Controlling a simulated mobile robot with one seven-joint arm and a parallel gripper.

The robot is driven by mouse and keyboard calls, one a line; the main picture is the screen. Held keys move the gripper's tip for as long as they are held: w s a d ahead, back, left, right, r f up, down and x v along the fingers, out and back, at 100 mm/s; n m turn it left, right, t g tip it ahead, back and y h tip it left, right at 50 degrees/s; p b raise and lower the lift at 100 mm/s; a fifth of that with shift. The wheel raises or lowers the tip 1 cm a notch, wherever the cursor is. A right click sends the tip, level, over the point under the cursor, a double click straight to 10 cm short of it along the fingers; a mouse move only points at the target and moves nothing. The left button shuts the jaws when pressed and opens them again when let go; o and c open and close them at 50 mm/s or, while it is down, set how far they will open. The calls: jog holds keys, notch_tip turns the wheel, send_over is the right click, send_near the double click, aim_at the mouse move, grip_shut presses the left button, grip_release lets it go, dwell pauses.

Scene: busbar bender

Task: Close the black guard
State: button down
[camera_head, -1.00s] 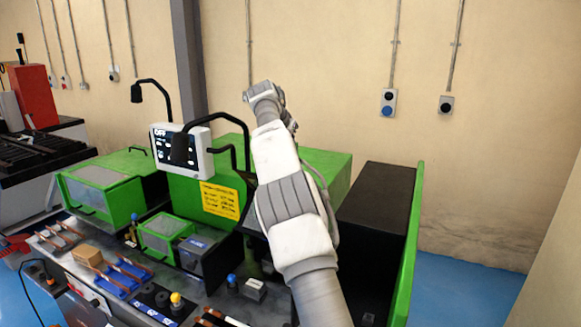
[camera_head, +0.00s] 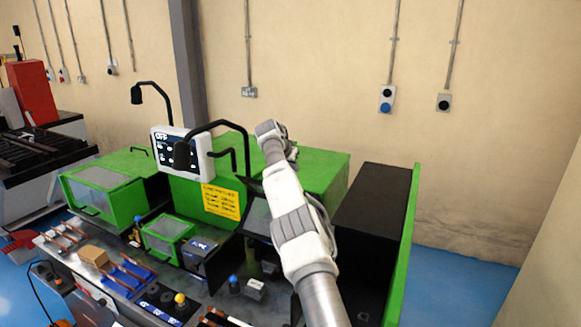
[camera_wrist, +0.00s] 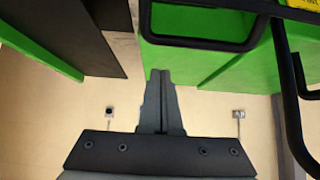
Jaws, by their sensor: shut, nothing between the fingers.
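The black guard (camera_head: 258,216) appears as a dark framed panel at the middle of the green machine, tilted up and partly covered by my arm in the head view. Its lower right part is hidden. In the wrist view, a black bar (camera_wrist: 205,44) bent like a handle crosses the green housing; I cannot tell whether it belongs to the guard. My gripper (camera_wrist: 160,74) is shut and empty, its tips just below that bar in the picture. Contact cannot be made out. In the head view the gripper is largely hidden by my arm.
A white control panel (camera_head: 182,152) on a black arm stands left of my arm. A black box (camera_head: 373,208) with a green side plate (camera_head: 408,245) is to the right. A small green guard (camera_head: 166,236), copper bars and a blue tray (camera_head: 130,280) are at the front left.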

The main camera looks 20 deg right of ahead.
jog(key=shift+s+a+f, duration=0.1)
jog(key=shift+a+f, duration=0.05)
jog(key=shift+f, duration=0.35)
jog(key=shift+s+a+f, duration=0.1)
jog(key=shift+f, duration=0.35)
jog(key=shift+s+a+r+p, duration=0.1)
jog(key=shift+s+a+p, duration=0.1)
jog(key=shift+p, duration=0.15)
jog(key=shift+s+a, duration=0.4)
jog(key=shift+s, duration=0.05)
jog(key=shift+s+a+f+b, duration=0.1)
jog(key=shift+a+f+b, duration=0.1)
jog(key=shift+b, duration=0.25)
jog(key=shift+s+b, duration=0.1)
jog(key=shift+b, duration=0.3)
jog(key=shift+s+a+r+b, duration=0.2)
jog(key=shift+s+a+b, duration=0.15)
jog(key=shift+b, duration=0.25)
